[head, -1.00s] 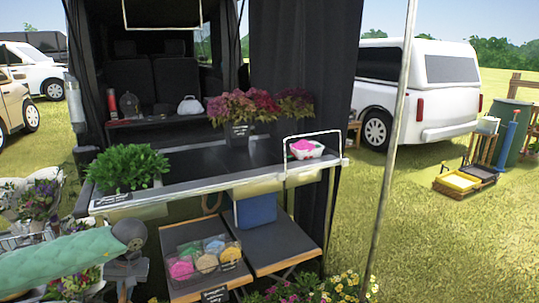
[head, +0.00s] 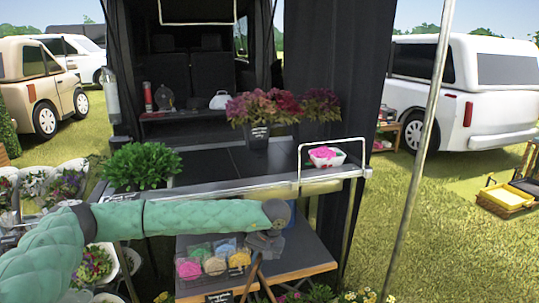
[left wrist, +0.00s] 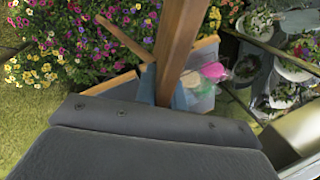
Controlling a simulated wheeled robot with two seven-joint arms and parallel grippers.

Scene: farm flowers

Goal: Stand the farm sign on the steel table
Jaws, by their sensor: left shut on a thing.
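My left gripper (head: 264,246) is at the end of the green-sleeved arm, in front of the lower bench, and is shut on the farm sign (head: 257,282). In the head view only brown wooden legs of the sign show, hanging below the gripper; its face cannot be made out. In the left wrist view a brown wooden post of the sign (left wrist: 180,42) runs up from the gripper. The steel table (head: 232,188) stands behind and above the gripper, with a dark top and a pale metal front edge. My right gripper is not in view.
On the steel table are a green leafy plant (head: 140,166), red flowers (head: 262,108) and a white punnet with pink contents (head: 326,155). Its middle looks clear. A metal frame (head: 333,140) rises at its right end. A lower bench (head: 305,258) holds tubs (head: 214,258). A pole (head: 421,150) stands right.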

